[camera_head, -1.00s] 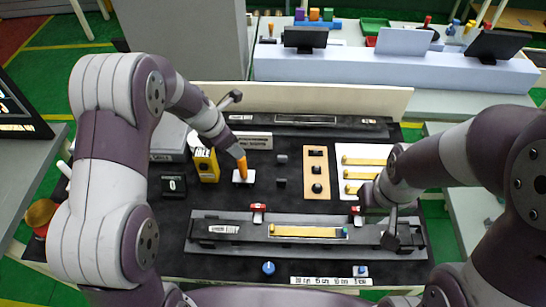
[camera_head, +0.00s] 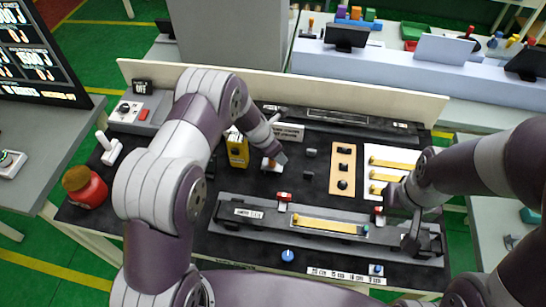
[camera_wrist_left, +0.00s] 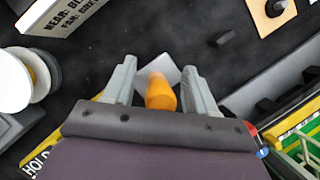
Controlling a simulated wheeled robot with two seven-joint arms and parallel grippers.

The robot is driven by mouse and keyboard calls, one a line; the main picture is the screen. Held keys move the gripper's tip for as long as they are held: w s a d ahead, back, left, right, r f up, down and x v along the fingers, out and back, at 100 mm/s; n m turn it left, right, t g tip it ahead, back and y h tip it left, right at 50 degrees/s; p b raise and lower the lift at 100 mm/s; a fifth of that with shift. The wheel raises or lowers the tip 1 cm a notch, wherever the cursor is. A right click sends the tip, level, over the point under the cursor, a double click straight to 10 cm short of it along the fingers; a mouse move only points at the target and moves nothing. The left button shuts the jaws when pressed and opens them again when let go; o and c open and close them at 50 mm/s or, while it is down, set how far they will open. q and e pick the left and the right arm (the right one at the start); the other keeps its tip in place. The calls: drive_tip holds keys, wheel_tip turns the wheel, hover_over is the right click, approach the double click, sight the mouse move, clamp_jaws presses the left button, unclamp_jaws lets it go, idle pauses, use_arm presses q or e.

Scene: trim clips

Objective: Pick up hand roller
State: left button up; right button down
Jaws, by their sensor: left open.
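The hand roller appears to be the orange-handled item standing at a white pad (camera_head: 271,167) in the middle of the black bench. Its orange handle (camera_wrist_left: 161,92) shows clearly in the left wrist view; in the head view it is mostly hidden behind my left gripper (camera_head: 274,154). That gripper, also in the left wrist view (camera_wrist_left: 160,88), is open. Its fingers stand on either side of the handle, with a visible gap on the left side. The roller's lower end is hidden. My right gripper (camera_head: 411,238) is low by the right end of a grey fixture; its jaws are unclear.
A yellow box (camera_head: 237,150) stands close left of my left gripper. A wooden strip with black knobs (camera_head: 343,170) and a white tray with yellow bars (camera_head: 375,157) lie to the right. The long grey fixture (camera_head: 250,226) crosses the front. A red jar (camera_head: 86,190) stands far left.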

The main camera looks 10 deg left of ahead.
use_arm(q)
drive_tip(key=c, duration=0.8)
drive_tip(key=shift+s+a+r, duration=0.1)
drive_tip(key=shift+a, duration=0.05)
clamp_jaws()
